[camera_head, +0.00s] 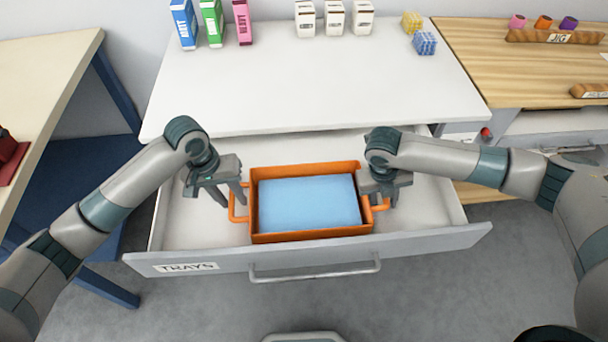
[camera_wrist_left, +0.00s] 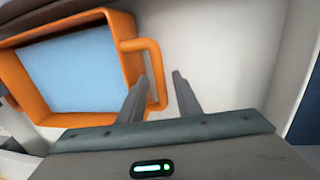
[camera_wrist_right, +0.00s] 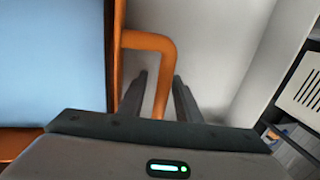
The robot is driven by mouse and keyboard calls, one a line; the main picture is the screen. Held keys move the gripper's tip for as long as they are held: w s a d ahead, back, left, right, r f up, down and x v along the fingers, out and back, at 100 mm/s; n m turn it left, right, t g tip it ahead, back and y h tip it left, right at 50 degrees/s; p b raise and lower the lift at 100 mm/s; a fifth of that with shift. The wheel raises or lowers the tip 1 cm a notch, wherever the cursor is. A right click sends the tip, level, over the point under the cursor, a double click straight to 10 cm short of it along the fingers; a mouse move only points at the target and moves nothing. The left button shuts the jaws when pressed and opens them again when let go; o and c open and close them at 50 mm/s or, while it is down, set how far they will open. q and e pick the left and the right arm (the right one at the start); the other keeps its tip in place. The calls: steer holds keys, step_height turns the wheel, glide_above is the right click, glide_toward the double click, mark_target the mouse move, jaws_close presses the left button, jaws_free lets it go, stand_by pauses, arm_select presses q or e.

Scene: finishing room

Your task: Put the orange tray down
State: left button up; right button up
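The orange tray (camera_head: 312,236) sits level inside the open drawer (camera_head: 430,212), with a light blue flat surface inside it. In the head view, my left gripper (camera_head: 233,202) is at its left handle and my right gripper (camera_head: 384,203) is at its right handle. In the left wrist view, the left handle (camera_wrist_left: 155,62) passes between the two fingers (camera_wrist_left: 158,92), with gaps beside it. In the right wrist view, the right handle (camera_wrist_right: 168,60) passes between the parted fingers (camera_wrist_right: 160,95). Both grippers are open around the handles. The tray's underside is hidden.
The drawer front has a TRAYS label (camera_head: 187,267) and a handle bar (camera_head: 315,272). The white tabletop (camera_head: 300,85) above holds boxes and small blocks at its back. A wooden bench (camera_head: 480,65) stands right, another table (camera_head: 45,75) left. Bare drawer floor flanks the tray.

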arm_select(q)
step_height(320, 180, up, 7)
steer(key=a, duration=0.1)
steer(key=shift+a, duration=0.2)
arm_select(e)
steer(key=shift+r, duration=0.1)
steer(key=v, duration=1.1)
steer(key=shift+r, duration=0.35)
arm_select(q)
steer(key=shift+r, duration=0.1)
arm_select(e)
steer(key=shift+a, duration=0.1)
